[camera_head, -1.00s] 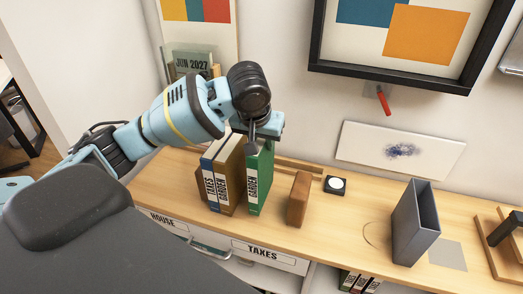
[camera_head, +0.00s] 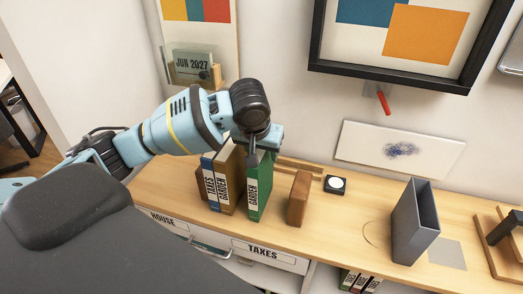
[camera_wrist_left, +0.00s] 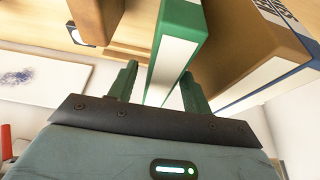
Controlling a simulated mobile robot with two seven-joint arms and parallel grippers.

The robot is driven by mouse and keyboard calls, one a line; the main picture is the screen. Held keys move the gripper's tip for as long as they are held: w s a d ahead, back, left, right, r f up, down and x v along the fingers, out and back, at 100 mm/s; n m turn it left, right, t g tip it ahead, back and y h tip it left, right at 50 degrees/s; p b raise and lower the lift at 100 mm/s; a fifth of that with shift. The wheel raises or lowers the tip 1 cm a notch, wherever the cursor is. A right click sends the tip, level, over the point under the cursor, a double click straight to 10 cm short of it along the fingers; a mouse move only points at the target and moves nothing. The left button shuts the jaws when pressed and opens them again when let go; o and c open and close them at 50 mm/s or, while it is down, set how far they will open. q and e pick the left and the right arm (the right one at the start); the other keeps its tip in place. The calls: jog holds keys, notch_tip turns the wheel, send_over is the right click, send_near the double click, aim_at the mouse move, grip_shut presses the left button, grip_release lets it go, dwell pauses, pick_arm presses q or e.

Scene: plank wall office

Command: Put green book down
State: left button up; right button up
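The green book (camera_head: 262,190), labelled GARDEN, stands upright on the wooden desk (camera_head: 335,235), just right of the brown book (camera_head: 232,180) and blue TAXES book (camera_head: 211,180). A brown wooden block (camera_head: 299,197) stands to its right, with a gap between. My left gripper (camera_head: 258,153) is at the top of the green book. In the left wrist view, its fingers (camera_wrist_left: 160,88) straddle the green book (camera_wrist_left: 178,30), with a visible gap on the left side, so it looks open. My right gripper is in neither view.
A grey open holder (camera_head: 414,222) stands on the right of the desk, beside a grey square (camera_head: 447,254). A small dark dish with a white disc (camera_head: 336,184) sits behind the block. The desk between block and holder is mostly clear.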

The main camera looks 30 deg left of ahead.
pick_arm(q)
jog(key=v, duration=1.2)
jog(key=shift+r, duration=0.15)
dwell(1.2)
